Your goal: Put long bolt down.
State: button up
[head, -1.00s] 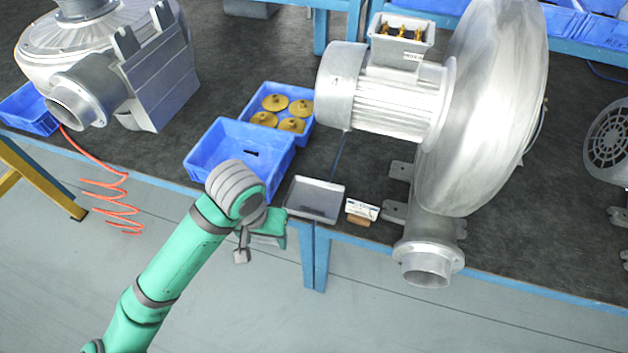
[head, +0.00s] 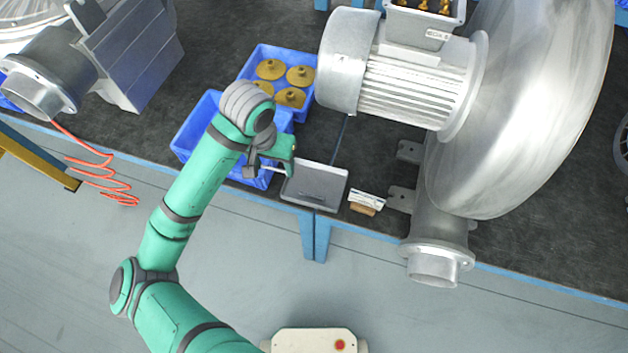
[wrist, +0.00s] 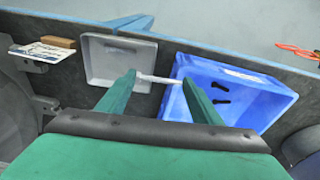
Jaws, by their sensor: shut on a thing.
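My gripper (head: 276,160) is over the front edge of the bench, between the blue bin and the grey tray. In the wrist view a long pale bolt (wrist: 158,79) spans the space between my two green fingertips, and the gripper is shut on it. The bolt also shows as a thin pale line in the head view (head: 275,170). The shallow grey tray (wrist: 103,77) lies just beside the bolt in the wrist view and also shows in the head view (head: 318,173); it looks empty. The blue bin (wrist: 262,81) holds two dark bolts (wrist: 220,86).
A second blue bin (head: 246,67) with round brass parts stands behind. A card on a wooden block (head: 365,203) is right of the tray. A large blower (head: 530,120) with its motor (head: 415,90) takes up the right. Dark bench top (head: 318,140) is bare behind the tray.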

aim_at(315, 187)
jog(key=d+f, duration=0.2)
jog(key=d, duration=0.1)
jog(key=d+f, duration=0.4)
jog(key=d, duration=0.1)
jog(key=shift+w+d+f, duration=0.2)
jog(key=shift+w+d, duration=0.1)
jog(key=shift+d, duration=0.05)
jog(key=shift+d+f, duration=0.6)
jog(key=shift+f, duration=0.2)
jog(key=shift+w+d+f, duration=0.1)
jog(key=shift+f, duration=0.75)
jog(key=shift+w+d+f, duration=0.1)
jog(key=shift+f, duration=0.75)
jog(key=shift+s+f, duration=0.1)
jog(key=o, duration=1.1)
jog(key=shift+c, duration=0.2)
notch_tip(315, 187, up, 12)
jog(key=s, duration=0.1)
jog(key=shift+s+a, duration=0.15)
jog(key=shift+s, duration=0.05)
